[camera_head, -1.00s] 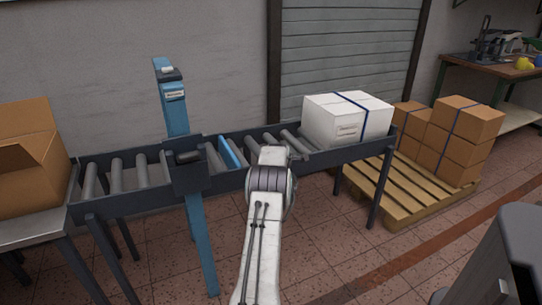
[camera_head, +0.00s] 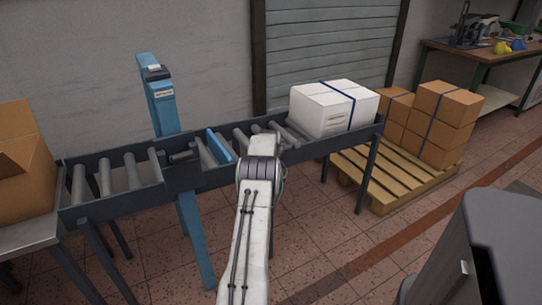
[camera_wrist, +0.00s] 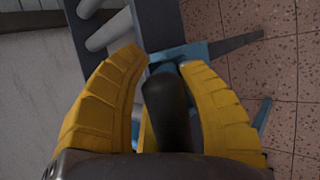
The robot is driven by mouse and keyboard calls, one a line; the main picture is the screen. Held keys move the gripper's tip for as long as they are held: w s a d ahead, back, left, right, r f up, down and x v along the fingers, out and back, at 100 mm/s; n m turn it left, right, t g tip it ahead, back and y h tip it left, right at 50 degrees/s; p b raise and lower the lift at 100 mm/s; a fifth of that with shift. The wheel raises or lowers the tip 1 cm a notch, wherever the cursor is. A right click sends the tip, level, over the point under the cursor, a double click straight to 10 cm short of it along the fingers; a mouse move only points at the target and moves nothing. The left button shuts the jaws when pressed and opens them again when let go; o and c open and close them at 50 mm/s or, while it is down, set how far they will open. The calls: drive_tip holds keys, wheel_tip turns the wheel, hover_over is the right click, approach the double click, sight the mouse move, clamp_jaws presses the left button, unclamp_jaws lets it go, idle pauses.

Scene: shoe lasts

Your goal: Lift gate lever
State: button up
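The blue gate post (camera_head: 163,105) stands at the conveyor's front rail, with a dark bracket (camera_head: 183,177) where it crosses the rail. A thin blue gate plate (camera_head: 219,146) stands between rollers just right of it. In the wrist view a dark rounded lever handle (camera_wrist: 166,112) lies between the two yellow fingers of my gripper (camera_wrist: 165,62). The fingers are apart, with a gap on the handle's left; its right side is close to the right finger. Contact is unclear. In the head view my gripper is hidden behind my arm.
The roller conveyor (camera_head: 280,161) carries a white strapped box (camera_head: 327,113) at its right end. An open cardboard box (camera_head: 25,165) stands at the left. A pallet (camera_head: 385,190) with brown boxes (camera_head: 446,112) is at the right. Tiled floor is open in front.

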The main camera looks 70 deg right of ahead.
drive_tip(key=shift+o, duration=0.7)
drive_tip(key=shift+s+f, duration=0.1)
drive_tip(key=o, duration=0.3)
drive_tip(key=shift+v, duration=6)
